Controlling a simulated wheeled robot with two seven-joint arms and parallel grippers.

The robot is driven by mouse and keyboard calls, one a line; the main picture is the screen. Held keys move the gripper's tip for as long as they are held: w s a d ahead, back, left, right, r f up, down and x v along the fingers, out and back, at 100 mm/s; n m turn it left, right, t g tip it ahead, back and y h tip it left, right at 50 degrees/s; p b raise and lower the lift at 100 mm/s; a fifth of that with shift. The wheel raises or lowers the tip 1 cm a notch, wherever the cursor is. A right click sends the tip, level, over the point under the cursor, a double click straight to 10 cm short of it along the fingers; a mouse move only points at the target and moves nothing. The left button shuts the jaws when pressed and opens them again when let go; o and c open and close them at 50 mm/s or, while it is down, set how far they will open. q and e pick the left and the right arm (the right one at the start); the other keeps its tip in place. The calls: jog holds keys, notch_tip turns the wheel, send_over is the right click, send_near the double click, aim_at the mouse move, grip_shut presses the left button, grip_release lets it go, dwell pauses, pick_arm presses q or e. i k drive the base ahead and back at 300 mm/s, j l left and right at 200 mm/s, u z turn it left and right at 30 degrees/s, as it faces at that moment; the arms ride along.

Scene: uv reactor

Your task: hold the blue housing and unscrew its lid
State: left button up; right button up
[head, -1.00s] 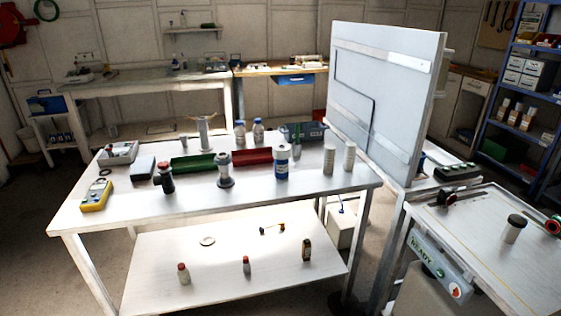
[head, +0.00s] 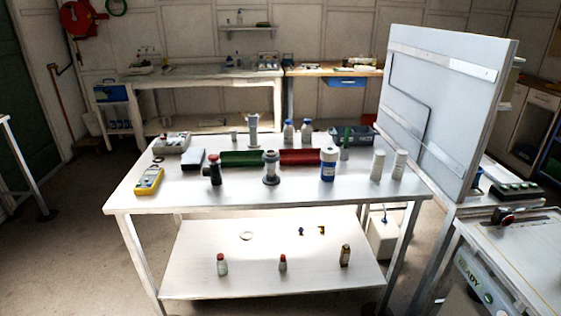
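The blue housing (head: 328,168) stands upright on the white table, right of its middle. It has a blue body with a white label and a pale lid (head: 329,151) on top. The lid sits on the housing; whether it is tight cannot be told. Neither of my grippers shows in the head view.
The white table (head: 180,200) has a lower shelf with small bottles. A grey cylinder (head: 271,168) stands left of the housing and two white cylinders (head: 377,165) stand right. Red (head: 303,157) and green (head: 240,159) bins lie behind. A tall panel (head: 450,100) rises at right.

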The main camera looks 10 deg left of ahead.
aim_at(328, 169)
jog(key=i+j+z, duration=0.25)
jog(key=i+j, duration=0.2)
jog(key=i+j+z, duration=0.3)
jog(key=i+j, duration=0.2)
jog(key=j, duration=0.1)
